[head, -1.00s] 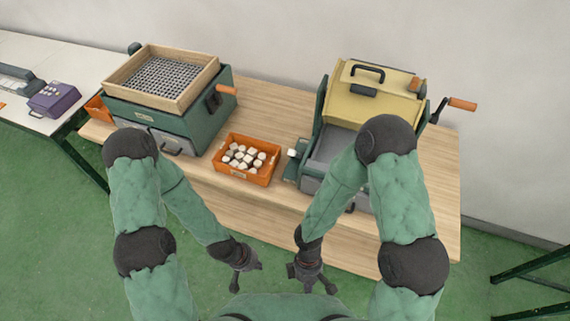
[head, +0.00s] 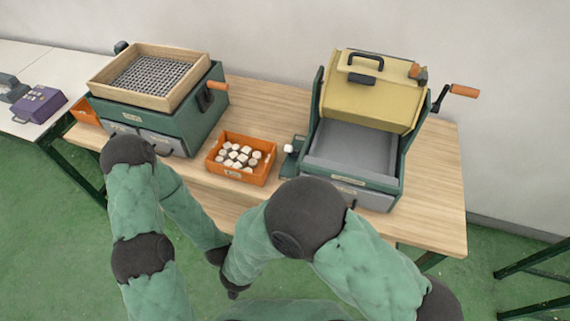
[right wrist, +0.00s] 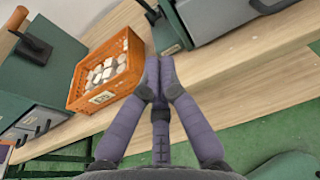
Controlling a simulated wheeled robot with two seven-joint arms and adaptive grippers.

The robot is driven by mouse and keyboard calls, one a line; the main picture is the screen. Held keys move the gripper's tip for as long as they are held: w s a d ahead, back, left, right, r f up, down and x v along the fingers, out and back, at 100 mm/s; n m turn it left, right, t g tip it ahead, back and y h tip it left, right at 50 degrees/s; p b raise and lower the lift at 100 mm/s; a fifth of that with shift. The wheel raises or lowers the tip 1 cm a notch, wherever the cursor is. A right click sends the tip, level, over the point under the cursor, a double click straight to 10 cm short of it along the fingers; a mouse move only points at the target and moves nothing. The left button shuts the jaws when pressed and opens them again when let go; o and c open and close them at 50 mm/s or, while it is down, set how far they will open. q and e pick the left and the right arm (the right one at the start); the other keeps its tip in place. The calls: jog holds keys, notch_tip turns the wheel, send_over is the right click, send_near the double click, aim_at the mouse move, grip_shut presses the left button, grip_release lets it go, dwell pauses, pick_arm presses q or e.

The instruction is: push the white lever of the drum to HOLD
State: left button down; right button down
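The drum machine (head: 370,105) stands on the right of the wooden bench in the head view, with a yellow lid and a grey tray in front. The small white lever knob (head: 288,148) sticks out at its left side, beside a dark green block. I cannot read the lever's marks. In the right wrist view, my right gripper (right wrist: 160,68) has its purple fingers together, with nothing seen between them. It points at the bench between the orange bin and the drum machine; the white lever is not visible there. In the head view my left gripper is mostly hidden behind my right arm.
An orange bin (head: 214,158) of whitish pieces stands left of the lever. A green machine with a wood-framed mesh tray (head: 190,91) is further left. A crank with an orange handle (head: 464,91) sticks out at the drum's right. Bare bench (head: 270,103) lies behind the bin.

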jog(key=shift+a+r+t, duration=0.4)
jog(key=shift+a+r, duration=0.2)
jog(key=shift+w, duration=0.1)
jog(key=r+b+x, duration=0.2)
jog(key=b+x, duration=0.1)
jog(key=x, duration=1)
jog(key=shift+r+b, duration=0.35)
jog(key=shift+r, duration=0.05)
jog(key=shift+w, duration=0.15)
